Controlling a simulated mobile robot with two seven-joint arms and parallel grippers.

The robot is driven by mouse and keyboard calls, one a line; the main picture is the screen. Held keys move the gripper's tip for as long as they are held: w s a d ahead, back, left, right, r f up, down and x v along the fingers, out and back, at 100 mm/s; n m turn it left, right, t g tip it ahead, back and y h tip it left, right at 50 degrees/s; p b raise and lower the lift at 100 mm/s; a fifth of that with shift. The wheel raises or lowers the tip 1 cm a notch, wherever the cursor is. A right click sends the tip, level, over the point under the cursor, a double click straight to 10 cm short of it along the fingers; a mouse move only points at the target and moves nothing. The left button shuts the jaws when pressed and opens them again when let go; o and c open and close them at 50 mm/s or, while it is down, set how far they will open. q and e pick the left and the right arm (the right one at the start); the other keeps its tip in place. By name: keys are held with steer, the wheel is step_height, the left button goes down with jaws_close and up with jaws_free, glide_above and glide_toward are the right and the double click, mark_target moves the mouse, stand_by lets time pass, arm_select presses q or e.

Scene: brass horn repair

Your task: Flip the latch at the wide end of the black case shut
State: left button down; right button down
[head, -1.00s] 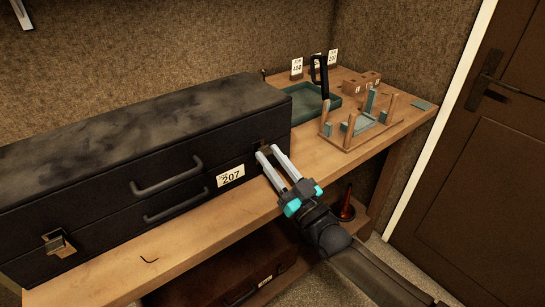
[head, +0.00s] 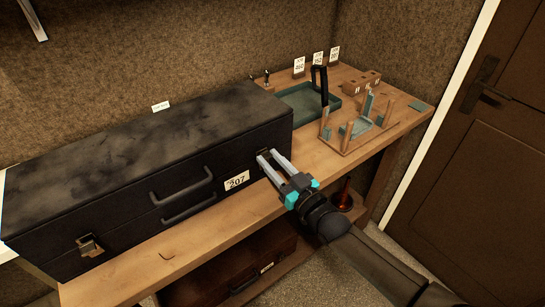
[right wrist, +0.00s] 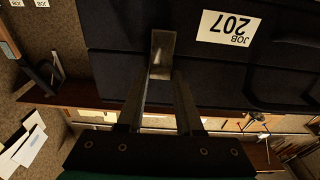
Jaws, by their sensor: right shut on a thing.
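The long black case (head: 130,150) lies closed on the wooden bench, with two front handles and a "JOB 207" label (head: 237,181). Its right-end latch (head: 263,153) is at my right gripper's fingertips (head: 269,158). In the right wrist view, this metal latch (right wrist: 162,48) stands against the dark case front, with its lower end between the fingertips (right wrist: 164,76). My right gripper is shut on the latch, which the fingers partly hide. A second, brass-coloured latch (head: 89,246) is at the case's left end. My left gripper is out of view.
A green tray (head: 300,100) and a wooden stand with upright pegs (head: 352,138) are to the right on the bench. Another dark case (head: 235,275) lies on the shelf below. The bench strip (head: 215,222) before the black case is mostly clear.

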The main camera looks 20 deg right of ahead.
steer(key=c, duration=0.6)
jaws_free()
steer(key=shift+o, duration=0.2)
steer(key=v, duration=1.5)
steer(key=shift+p, duration=0.4)
steer(key=shift+s+f, duration=0.1)
